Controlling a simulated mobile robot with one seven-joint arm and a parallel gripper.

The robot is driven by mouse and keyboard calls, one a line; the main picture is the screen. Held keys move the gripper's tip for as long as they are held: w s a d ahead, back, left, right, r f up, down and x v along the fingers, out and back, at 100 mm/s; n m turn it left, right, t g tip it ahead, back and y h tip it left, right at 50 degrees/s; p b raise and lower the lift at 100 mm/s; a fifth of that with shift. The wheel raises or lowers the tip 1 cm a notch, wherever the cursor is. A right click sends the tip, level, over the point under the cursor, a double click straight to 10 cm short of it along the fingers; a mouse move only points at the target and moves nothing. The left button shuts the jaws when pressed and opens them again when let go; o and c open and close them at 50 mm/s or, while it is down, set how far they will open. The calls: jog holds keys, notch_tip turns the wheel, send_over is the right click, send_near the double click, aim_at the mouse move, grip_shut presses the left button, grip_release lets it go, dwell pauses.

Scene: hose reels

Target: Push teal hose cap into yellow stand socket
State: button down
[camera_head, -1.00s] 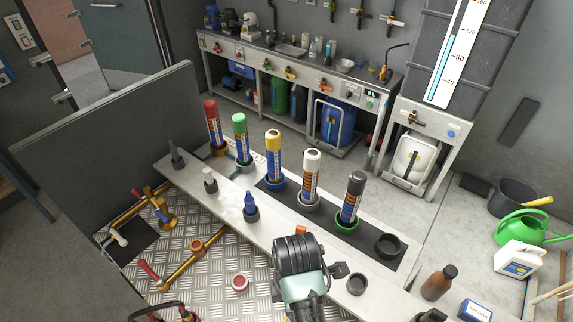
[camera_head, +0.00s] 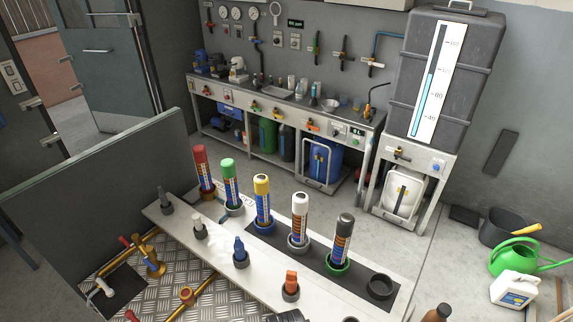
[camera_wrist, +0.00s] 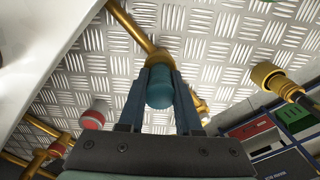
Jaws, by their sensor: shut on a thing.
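In the wrist view, my gripper (camera_wrist: 160,92) is shut on the teal hose cap (camera_wrist: 160,90), which sits between its two dark fingers. Just beyond the cap, a yellow-brass pipe part (camera_wrist: 132,28) runs up to the left over the metal floor plate. The cap's far end lies close to this brass part, but I cannot tell whether it is inside a socket. The gripper and cap do not show in the head view.
In the wrist view, a brass connector (camera_wrist: 266,75) with a dark hose is at right and a red-and-white cap (camera_wrist: 95,116) at left. In the head view, a white bench (camera_head: 190,245) carries several upright coloured tubes. A dark partition (camera_head: 100,185) stands at left.

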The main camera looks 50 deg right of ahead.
jog(key=c, duration=0.6)
grip_release()
jog(key=shift+f, duration=0.1)
notch_tip(320, 180, up, 12)
jog(key=b, duration=0.1)
jog(key=w+r+m+t+h, duration=0.35)
jog(key=w+r+t, duration=0.45)
jog(key=w+r, duration=0.95)
jog(key=w+a+r+m+t, duration=0.1)
jog(key=w+a+r+t, duration=0.15)
jog(key=r, duration=0.45)
jog(key=w+a+r+m+t, duration=0.1)
jog(key=w+a+r+t, duration=0.2)
jog(key=r, duration=0.5)
jog(key=s+a+r+m+t, duration=0.1)
jog(key=a+r+t, duration=0.25)
jog(key=r, duration=0.45)
jog(key=s+a+r+m+t, duration=0.1)
jog(key=a+r+t, duration=0.25)
jog(key=r, duration=0.35)
jog(key=s+a+r+m+t+y, duration=0.1)
jog(key=s+a+r+t, duration=0.2)
jog(key=r, duration=0.5)
jog(key=s+a+r+m+t+y, duration=0.1)
jog(key=s+a+r+t, duration=0.3)
jog(key=s+r, duration=0.4)
jog(key=shift+a+m+y, duration=0.35)
jog(key=shift+a+y, duration=0.2)
